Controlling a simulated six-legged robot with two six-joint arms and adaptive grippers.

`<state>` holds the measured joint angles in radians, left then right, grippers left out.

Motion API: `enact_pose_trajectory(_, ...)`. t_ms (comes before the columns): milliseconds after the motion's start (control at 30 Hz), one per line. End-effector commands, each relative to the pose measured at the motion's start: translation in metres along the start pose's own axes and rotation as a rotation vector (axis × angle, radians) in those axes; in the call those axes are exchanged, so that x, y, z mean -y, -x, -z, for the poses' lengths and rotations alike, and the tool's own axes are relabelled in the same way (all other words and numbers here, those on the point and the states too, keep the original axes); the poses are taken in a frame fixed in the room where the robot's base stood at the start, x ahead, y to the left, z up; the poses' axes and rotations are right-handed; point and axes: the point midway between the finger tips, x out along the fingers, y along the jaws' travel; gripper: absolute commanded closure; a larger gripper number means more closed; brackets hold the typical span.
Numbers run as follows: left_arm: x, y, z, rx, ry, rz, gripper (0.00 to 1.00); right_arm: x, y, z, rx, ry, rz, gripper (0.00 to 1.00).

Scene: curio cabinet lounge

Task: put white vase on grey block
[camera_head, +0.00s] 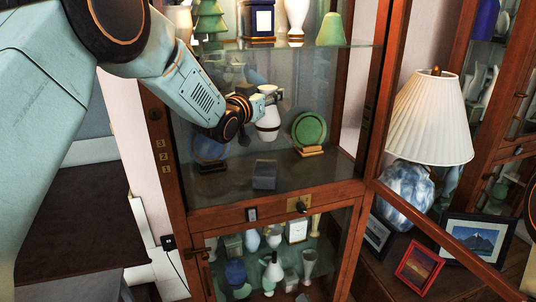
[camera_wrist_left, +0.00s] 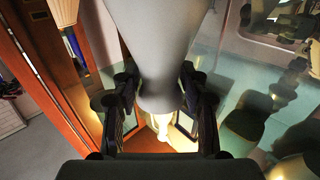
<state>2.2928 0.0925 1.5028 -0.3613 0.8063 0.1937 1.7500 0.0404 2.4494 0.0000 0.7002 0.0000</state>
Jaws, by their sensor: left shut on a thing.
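The white vase (camera_head: 268,122) is inside the cabinet's middle compartment, held up in the air. My left gripper (camera_head: 268,98) is shut on it, reaching in from the left. In the left wrist view the vase (camera_wrist_left: 160,40) is a large greyish shape between the two fingers of the gripper (camera_wrist_left: 155,100). The grey block (camera_head: 265,176) sits on the compartment floor, below the vase with a clear gap between them. I cannot make out the block in the wrist view. My right gripper is not in view.
A green plate on a stand (camera_head: 309,130) is close to the right of the vase. A dark blue plate (camera_head: 209,149) stands to the left. A glass shelf (camera_head: 340,46) with ornaments is above. The open door (camera_head: 445,240), lamp (camera_head: 432,115) and picture frames are on the right.

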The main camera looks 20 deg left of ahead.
Motion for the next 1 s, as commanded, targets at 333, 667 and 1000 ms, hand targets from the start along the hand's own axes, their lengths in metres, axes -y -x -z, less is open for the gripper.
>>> enact_pose_trajectory(333,-0.001,0.001,-0.052,0.001,-0.001,-0.002,1.0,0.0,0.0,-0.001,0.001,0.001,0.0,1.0)
enact_pose_trajectory(667,-0.001,0.001,-0.089,0.003,-0.001,-0.001,1.0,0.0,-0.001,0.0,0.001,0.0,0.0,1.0)
enact_pose_trajectory(1000,-0.001,0.002,-0.093,0.0,-0.001,-0.002,1.0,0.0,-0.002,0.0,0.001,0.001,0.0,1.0)
